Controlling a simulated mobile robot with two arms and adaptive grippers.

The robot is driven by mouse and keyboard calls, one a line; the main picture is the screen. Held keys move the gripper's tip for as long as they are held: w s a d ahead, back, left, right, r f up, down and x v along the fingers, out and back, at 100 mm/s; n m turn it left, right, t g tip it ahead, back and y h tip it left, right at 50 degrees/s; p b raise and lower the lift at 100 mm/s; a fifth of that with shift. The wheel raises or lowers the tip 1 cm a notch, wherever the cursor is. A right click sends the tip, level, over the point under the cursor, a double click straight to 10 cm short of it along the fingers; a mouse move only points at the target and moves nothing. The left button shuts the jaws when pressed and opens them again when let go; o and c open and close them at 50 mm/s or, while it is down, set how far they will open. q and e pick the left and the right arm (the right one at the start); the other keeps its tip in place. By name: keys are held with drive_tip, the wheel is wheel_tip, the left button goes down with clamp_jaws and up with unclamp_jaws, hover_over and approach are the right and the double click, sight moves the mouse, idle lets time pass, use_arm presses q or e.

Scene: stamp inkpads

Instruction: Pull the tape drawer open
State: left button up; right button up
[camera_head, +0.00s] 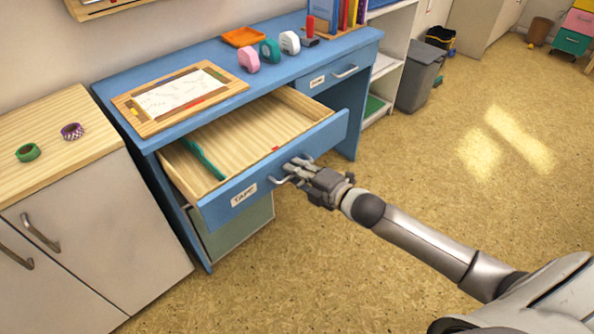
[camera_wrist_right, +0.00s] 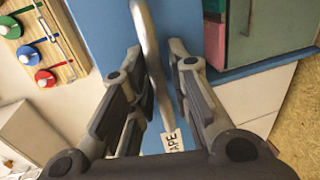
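The blue desk's tape drawer (camera_head: 247,195), labelled "TAPE", stands pulled well out, its wooden inside visible. A green strip (camera_head: 203,158) and a small red item (camera_head: 276,149) lie in it. My right gripper (camera_head: 292,172) is at the metal handle on the drawer's front. In the right wrist view, the handle (camera_wrist_right: 152,50) runs between the parted fingers of the gripper (camera_wrist_right: 158,85), with a gap showing on its right side. My left gripper is not in view.
A framed sheet (camera_head: 178,97), tape dispensers (camera_head: 270,51) and an orange tray (camera_head: 243,37) sit on the desk top. A cabinet (camera_head: 70,215) with two tape rolls stands left. A grey bin (camera_head: 420,80) stands right of the shelf. Floor in front is clear.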

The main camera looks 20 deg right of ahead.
drive_tip(key=v, duration=1.2)
idle(0.3)
idle(0.4)
